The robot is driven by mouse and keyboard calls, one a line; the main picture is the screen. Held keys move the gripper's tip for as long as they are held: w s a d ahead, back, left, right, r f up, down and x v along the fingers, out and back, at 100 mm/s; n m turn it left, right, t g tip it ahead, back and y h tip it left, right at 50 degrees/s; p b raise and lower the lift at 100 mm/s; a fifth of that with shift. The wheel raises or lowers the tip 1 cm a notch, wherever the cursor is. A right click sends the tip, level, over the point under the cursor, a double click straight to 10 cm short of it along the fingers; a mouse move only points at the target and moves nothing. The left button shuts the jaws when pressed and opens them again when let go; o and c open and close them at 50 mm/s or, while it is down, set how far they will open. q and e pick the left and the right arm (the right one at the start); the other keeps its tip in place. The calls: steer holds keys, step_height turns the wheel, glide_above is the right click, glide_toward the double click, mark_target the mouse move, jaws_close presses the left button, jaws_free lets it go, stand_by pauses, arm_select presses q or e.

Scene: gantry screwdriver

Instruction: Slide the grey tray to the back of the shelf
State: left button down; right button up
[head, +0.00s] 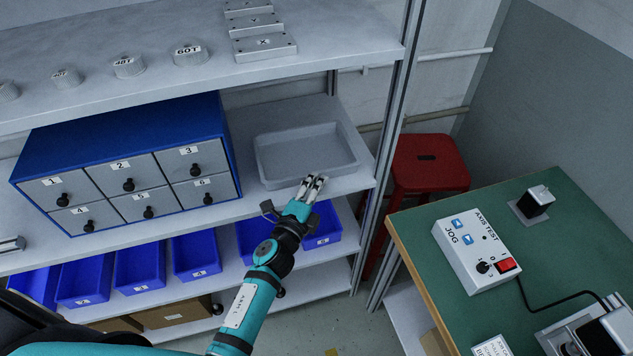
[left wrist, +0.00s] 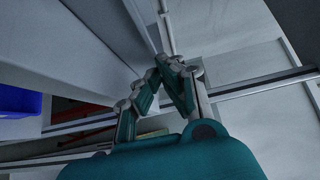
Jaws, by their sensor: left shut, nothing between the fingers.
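The grey tray (head: 290,178) is shallow and rectangular. It sits upright and empty on the middle shelf (head: 252,205), to the right of the blue drawer cabinet, with bare shelf behind it. My left gripper (head: 313,182) is shut and empty at the tray's front edge, near the middle. I cannot tell whether its fingertips touch the tray. In the left wrist view the shut fingers (left wrist: 166,68) point toward pale grey surfaces; I cannot make out the tray there for certain. My right gripper is not in view.
The blue cabinet (head: 123,138) with numbered drawers stands left of the tray. The upper shelf (head: 100,98) hangs above, and a metal post (head: 392,110) stands to the right. Blue bins (head: 138,268) fill the shelf below. A red stool (head: 430,165) and green table (head: 440,225) are further right.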

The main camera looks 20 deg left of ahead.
mark_target(303, 165)
arm_select(q)
steer(key=w+a, duration=0.4)
steer(key=w, duration=0.1)
steer(key=w+a+b, duration=0.1)
steer(key=w+a, duration=0.1)
steer(key=shift+w, duration=0.35)
steer(key=shift+s+f, duration=0.1)
